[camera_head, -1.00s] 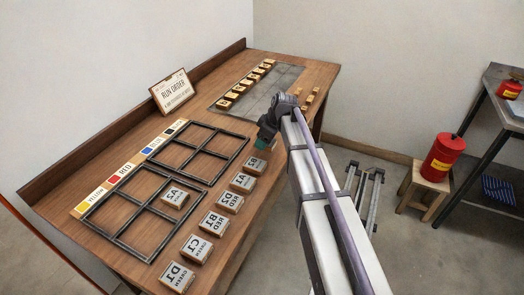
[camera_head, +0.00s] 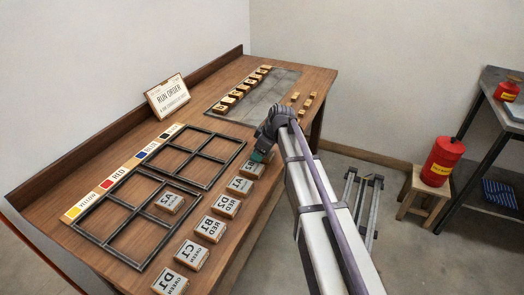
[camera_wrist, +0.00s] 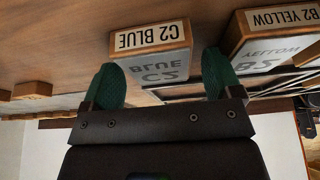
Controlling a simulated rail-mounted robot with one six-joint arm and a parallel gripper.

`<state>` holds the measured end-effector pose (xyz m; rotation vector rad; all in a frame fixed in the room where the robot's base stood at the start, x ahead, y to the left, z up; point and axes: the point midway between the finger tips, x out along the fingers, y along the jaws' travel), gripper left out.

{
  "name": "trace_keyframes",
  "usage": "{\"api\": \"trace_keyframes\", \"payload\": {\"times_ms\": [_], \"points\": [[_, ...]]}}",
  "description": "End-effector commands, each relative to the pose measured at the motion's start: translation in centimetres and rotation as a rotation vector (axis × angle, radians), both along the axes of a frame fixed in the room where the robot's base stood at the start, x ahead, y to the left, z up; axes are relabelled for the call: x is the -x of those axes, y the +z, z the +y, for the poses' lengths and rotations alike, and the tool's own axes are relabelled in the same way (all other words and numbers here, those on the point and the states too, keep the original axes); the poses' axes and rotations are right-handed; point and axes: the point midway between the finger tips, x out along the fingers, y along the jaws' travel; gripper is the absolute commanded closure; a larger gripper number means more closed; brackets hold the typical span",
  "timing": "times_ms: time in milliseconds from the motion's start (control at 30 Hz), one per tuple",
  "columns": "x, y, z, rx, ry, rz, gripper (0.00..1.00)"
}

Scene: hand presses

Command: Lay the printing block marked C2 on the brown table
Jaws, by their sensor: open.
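The C2 block (camera_wrist: 150,38), labelled C2 BLUE, stands on the brown table (camera_head: 318,80) in the wrist view, with a grey face towards my gripper. My gripper (camera_wrist: 162,72) is open, one green fingertip toward each side of C2. I cannot tell whether the tips reach around it; nothing shows as gripped. In the head view my gripper (camera_head: 262,156) is low at the table's near edge, at the far end of the row of blocks, and C2 is hidden there. The B2 block (camera_wrist: 270,45), labelled B2 YELLOW, stands close right of C2 in the wrist view.
Blocks A1 (camera_head: 240,186), D2 (camera_head: 226,206), B1 (camera_head: 211,229), C1 (camera_head: 191,255) and D1 (camera_head: 170,280) continue the row. Block A2 (camera_head: 170,202) lies in the near black frame (camera_head: 107,234). The far frame (camera_head: 203,157) is empty. A grey slab (camera_head: 268,95) has bare room.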

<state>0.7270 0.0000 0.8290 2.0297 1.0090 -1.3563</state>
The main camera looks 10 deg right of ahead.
Motion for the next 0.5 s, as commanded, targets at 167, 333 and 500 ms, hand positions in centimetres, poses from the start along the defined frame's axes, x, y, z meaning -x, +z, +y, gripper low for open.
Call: {"api": "trace_keyframes", "payload": {"times_ms": [167,333,500], "points": [[0.0,0.5,0.0,0.000,0.000,0.000,0.15],[0.6,3.4,-0.7,0.000,-0.001,0.000,0.15],[1.6,8.0,-2.0,0.000,-0.001,0.000,0.15]]}}
